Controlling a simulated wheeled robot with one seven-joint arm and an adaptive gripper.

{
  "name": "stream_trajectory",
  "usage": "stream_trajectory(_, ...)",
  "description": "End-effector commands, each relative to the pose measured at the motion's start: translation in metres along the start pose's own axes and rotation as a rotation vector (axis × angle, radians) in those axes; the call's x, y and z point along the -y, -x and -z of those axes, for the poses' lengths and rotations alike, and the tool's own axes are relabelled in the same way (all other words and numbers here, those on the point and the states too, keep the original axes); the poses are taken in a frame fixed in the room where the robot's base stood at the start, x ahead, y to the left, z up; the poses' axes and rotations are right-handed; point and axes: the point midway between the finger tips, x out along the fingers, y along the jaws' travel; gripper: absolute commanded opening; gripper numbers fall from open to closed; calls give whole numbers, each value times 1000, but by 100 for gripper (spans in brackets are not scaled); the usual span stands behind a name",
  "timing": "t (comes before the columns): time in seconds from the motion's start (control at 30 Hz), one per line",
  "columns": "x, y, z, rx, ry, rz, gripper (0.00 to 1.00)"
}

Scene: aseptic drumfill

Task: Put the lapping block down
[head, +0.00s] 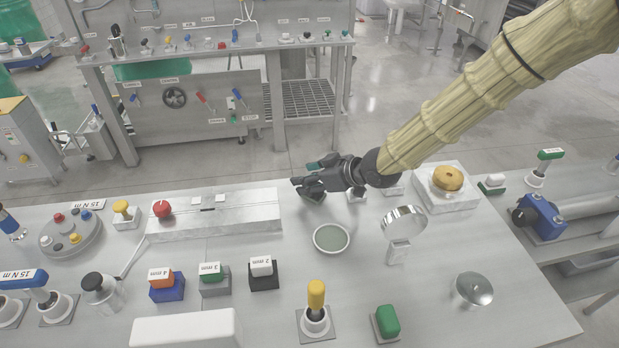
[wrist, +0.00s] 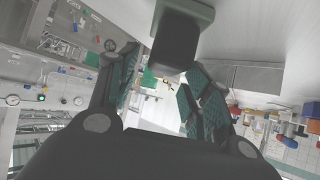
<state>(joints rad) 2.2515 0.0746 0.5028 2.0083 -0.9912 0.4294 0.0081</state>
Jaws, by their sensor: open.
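My gripper (head: 304,178) is at the far edge of the grey bench in the head view, low over the top. In the wrist view my gripper (wrist: 160,78) is open, its two green-padded fingers apart. A dark block (wrist: 178,45) on a grey-green square base (wrist: 200,12) shows at the top of that view, near the fingertips; it looks like the lapping block. It appears to rest on the bench surface, with no finger visibly closed on it. In the head view my gripper mostly hides it, so I cannot tell its exact contact there.
A round shallow dish (head: 331,239) lies just in front of my gripper. A ring on a stand (head: 403,222) is to the right, a metal fixture (head: 215,215) to the left. A yellow-topped holder (head: 316,300) and green block (head: 388,321) stand nearer. Bare bench lies between them.

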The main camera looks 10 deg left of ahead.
Motion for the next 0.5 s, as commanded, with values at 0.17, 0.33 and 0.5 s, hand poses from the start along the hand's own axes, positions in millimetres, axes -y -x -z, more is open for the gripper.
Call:
stream_trajectory(0.17, 0, 2, 3, -1, 1, 0, 49)
stream_trajectory(0.33, -1, 17, 2, -2, 0, -1, 49)
stream_trajectory(0.5, -1, 42, 2, -2, 0, -2, 49)
